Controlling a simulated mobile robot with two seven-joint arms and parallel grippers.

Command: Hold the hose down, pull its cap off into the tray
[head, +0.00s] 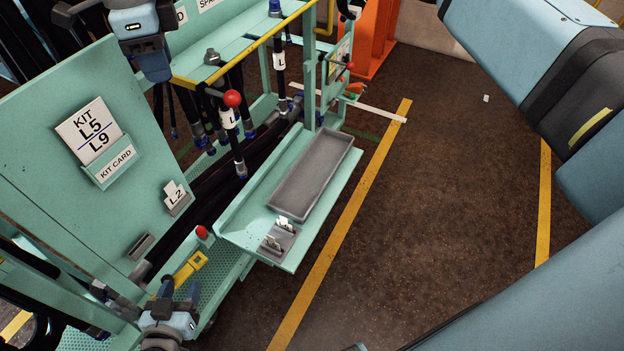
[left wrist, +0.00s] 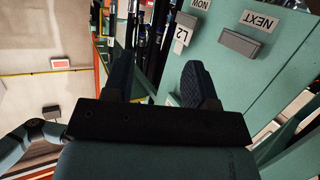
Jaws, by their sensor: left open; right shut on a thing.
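The grey tray (head: 312,172) lies empty on a green shelf at the centre of the head view. Several black hoses hang on the green rack; one (head: 236,140) has a white tag and a blue end. Which hose and cap the task means I cannot tell.
A kit card board (head: 97,140) stands at the left. Red knobs (head: 232,98) stick up around the rack. Small metal clips (head: 279,242) sit on the shelf's near end.

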